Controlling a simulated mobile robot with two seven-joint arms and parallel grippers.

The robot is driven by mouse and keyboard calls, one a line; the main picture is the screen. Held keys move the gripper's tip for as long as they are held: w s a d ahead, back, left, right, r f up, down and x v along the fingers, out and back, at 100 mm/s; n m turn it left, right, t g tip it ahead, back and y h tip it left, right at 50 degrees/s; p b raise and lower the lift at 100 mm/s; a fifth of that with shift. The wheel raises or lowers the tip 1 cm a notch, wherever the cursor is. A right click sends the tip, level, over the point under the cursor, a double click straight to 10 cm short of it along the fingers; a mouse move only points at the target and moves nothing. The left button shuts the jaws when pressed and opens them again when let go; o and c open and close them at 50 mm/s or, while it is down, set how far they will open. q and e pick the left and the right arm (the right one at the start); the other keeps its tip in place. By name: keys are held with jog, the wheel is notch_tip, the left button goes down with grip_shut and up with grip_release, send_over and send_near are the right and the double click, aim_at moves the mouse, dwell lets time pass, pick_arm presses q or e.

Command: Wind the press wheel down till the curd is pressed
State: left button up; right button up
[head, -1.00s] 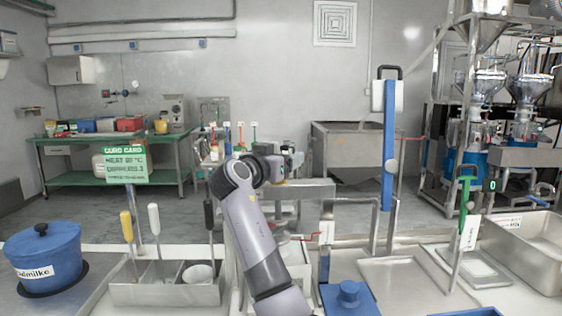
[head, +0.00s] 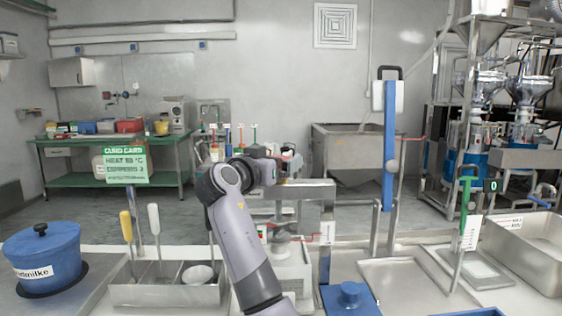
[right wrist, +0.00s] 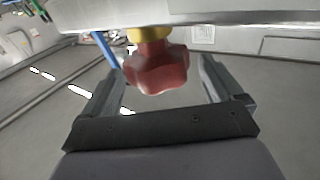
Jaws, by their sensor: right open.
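The press wheel is a red lobed knob (right wrist: 155,70) on a yellow collar (right wrist: 149,34) in the right wrist view, next to a metal beam (right wrist: 230,12). My right gripper (right wrist: 160,68) is open, with one finger on each side of the knob and visible gaps to both. In the head view my right gripper (head: 284,165) is at the press's metal crossbar (head: 315,189), and it largely hides the wheel. Below the bar, a grey pressing part (head: 284,240) stands over a pale block (head: 290,274). The curd itself cannot be made out. My left gripper is not in view.
A blue pot (head: 42,260) and a steel utensil holder (head: 165,291) stand left. A tall blue lever (head: 389,145), a blue-lidded container (head: 349,298), a shallow tray (head: 410,285) and a deep steel basin (head: 535,255) are on the right.

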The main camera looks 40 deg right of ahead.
jog(key=v, duration=0.3)
jog(key=shift+s+a, duration=0.2)
jog(key=shift+a, duration=0.15)
dwell(0.3)
